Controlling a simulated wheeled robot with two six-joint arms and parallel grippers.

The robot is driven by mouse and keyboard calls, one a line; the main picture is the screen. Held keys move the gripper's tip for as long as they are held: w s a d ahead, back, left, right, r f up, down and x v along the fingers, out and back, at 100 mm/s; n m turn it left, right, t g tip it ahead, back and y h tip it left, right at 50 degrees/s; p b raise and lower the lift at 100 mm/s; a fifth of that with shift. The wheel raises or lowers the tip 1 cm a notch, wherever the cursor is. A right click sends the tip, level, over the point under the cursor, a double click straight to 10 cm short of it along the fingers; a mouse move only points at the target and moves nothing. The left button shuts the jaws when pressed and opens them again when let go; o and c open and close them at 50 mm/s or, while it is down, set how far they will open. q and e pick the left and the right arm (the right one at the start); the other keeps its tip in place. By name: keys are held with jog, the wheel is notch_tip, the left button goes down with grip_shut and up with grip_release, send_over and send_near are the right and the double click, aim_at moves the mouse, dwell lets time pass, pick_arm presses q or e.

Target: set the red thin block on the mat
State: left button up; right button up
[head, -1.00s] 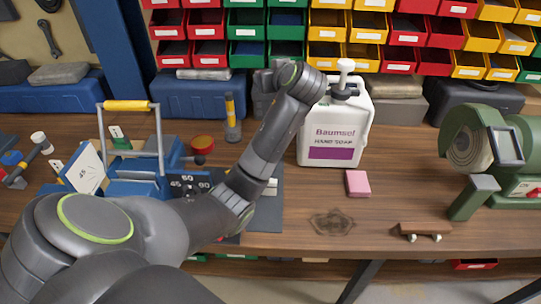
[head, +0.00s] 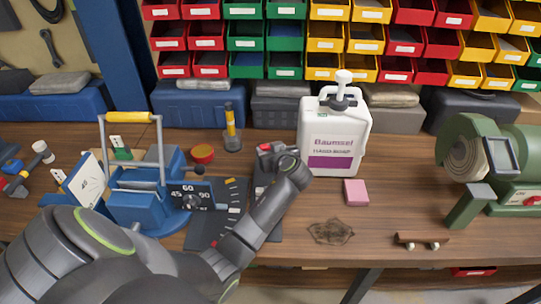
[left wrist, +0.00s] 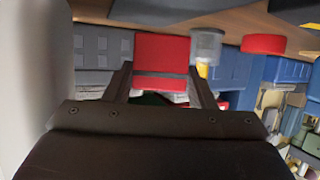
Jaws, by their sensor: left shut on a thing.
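My left gripper (head: 277,153) is shut on the red thin block (head: 265,147), which shows as a small red patch at the fingers, just left of the soap bottle. In the left wrist view the red block (left wrist: 160,50) sits between the two dark fingers. The dark grey mat (head: 203,230) lies on the bench, partly hidden by my left arm. The gripper is over or near the mat's far part; its exact height is unclear. My right gripper is not in view.
The white soap bottle (head: 334,140) stands close right of the gripper. A blue mitre box (head: 145,205) is at left, a red-topped round tin (head: 203,153) and a clear cup (head: 232,139) behind. A pink block (head: 356,192) and green grinder (head: 490,160) are at right.

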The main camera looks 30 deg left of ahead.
pick_arm(q)
notch_tip(320, 180, down, 2)
jog(key=shift+f, duration=0.2)
jog(key=shift+f, duration=0.1)
jog(key=o, duration=1)
